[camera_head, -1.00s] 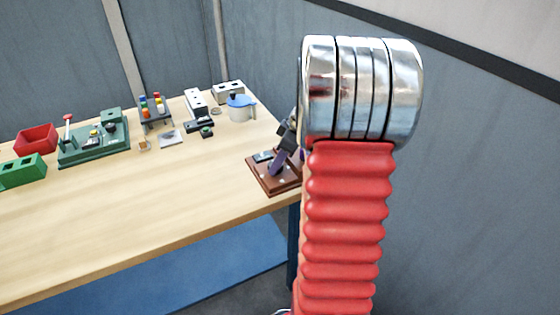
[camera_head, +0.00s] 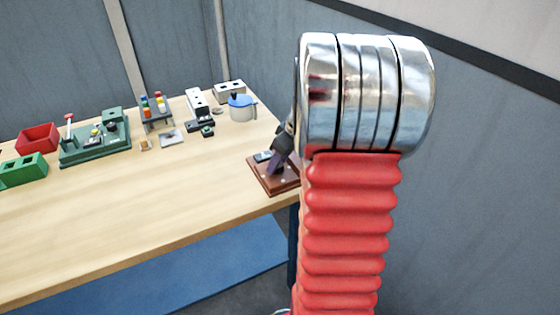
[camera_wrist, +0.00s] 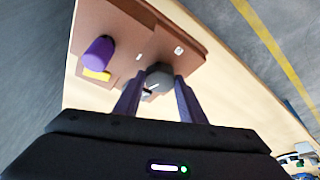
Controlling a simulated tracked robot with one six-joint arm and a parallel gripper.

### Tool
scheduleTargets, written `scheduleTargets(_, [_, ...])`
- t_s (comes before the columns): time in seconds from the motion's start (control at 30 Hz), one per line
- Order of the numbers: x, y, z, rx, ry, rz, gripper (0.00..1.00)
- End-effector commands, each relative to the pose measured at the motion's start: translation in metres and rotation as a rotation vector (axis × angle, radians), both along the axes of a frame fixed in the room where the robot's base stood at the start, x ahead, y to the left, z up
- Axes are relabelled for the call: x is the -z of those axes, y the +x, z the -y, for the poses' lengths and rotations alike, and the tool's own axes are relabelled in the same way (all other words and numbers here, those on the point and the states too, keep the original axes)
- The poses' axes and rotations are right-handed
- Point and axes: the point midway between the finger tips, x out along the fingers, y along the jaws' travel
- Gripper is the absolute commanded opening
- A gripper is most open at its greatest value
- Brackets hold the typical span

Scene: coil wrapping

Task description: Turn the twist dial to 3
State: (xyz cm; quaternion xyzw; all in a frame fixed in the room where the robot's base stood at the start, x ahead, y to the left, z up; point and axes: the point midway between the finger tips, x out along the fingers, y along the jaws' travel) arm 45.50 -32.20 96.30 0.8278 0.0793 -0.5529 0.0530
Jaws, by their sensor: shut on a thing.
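The brown board (camera_head: 272,184) lies at the right end of the table, partly hidden by my arm in the head view. In the wrist view the board (camera_wrist: 120,30) carries a grey round dial (camera_wrist: 159,78) with a light pointer mark, small pale marks around it, and a purple knob (camera_wrist: 98,52) beside a yellow patch. My gripper (camera_wrist: 157,88) is over the dial, its two dark purple fingers shut on either side of it. The gripper also shows at the board in the head view (camera_head: 276,168). I cannot read the numbers on the dial.
A white pot with a blue lid (camera_head: 242,108) stands behind the board. Grey blocks (camera_head: 198,103), a rack with coloured pegs (camera_head: 156,112), a green fixture (camera_head: 95,145) and a red bin (camera_head: 37,139) are farther left. The table's front middle is clear.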

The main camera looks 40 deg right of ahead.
Motion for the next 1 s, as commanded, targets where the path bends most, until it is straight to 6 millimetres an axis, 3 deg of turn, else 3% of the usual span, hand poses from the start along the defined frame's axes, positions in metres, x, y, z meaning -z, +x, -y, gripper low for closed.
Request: scheduleTargets(1.0, [-0.0001, 0.0015, -0.0061, 0.637, 0.001, 0.001, 0.14])
